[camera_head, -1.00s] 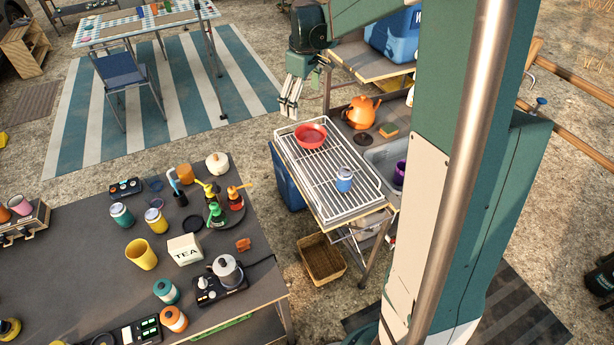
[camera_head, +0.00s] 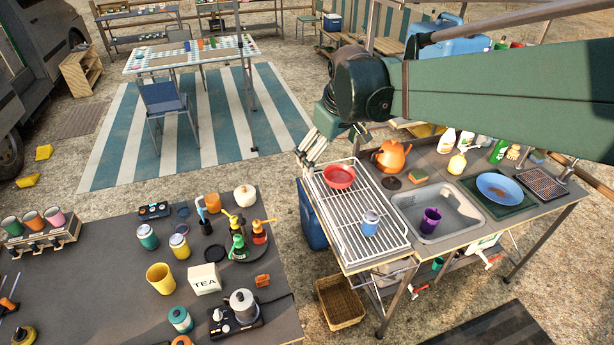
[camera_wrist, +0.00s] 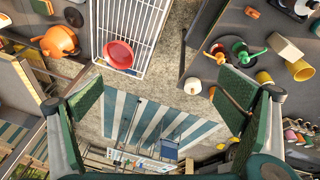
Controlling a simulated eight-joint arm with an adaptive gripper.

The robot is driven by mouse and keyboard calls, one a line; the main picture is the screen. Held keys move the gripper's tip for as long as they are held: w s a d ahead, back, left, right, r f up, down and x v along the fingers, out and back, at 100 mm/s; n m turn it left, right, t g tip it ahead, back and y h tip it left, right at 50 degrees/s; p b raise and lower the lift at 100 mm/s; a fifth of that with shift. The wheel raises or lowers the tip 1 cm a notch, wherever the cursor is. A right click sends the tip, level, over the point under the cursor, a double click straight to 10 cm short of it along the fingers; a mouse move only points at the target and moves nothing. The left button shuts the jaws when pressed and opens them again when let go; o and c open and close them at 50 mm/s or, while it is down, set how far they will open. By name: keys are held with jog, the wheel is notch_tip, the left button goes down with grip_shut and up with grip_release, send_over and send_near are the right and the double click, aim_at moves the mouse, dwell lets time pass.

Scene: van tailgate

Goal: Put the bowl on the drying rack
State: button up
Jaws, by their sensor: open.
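A red bowl (camera_head: 339,177) sits upright on the far end of the white wire drying rack (camera_head: 362,236). It also shows in the wrist view as a red bowl (camera_wrist: 119,54) on the rack (camera_wrist: 149,24). My gripper (camera_head: 311,147) is just beyond the rack's far left corner, above and apart from the bowl. In the wrist view my gripper (camera_wrist: 158,108) has its two green fingers spread wide with nothing between them.
A sink (camera_head: 437,210) holding a purple cup (camera_head: 430,220) lies right of the rack. An orange kettle (camera_head: 391,156) stands behind it. A blue plate (camera_head: 499,187) lies farther right. The left table (camera_head: 110,275) carries several jars, cups and a tea box (camera_head: 204,279).

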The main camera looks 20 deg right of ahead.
jog(key=s+a+f+m+t, duration=0.1)
jog(key=s+a+m, duration=0.1)
jog(key=s, duration=0.8)
jog(key=s+a+f+m+t, duration=0.1)
jog(key=s+a, duration=0.3)
jog(key=s, duration=0.6)
jog(key=shift+a+f+m+t, duration=0.4)
jog(key=shift+f+t, duration=0.1)
jog(key=shift+f, duration=0.1)
jog(key=shift+f, duration=0.15)
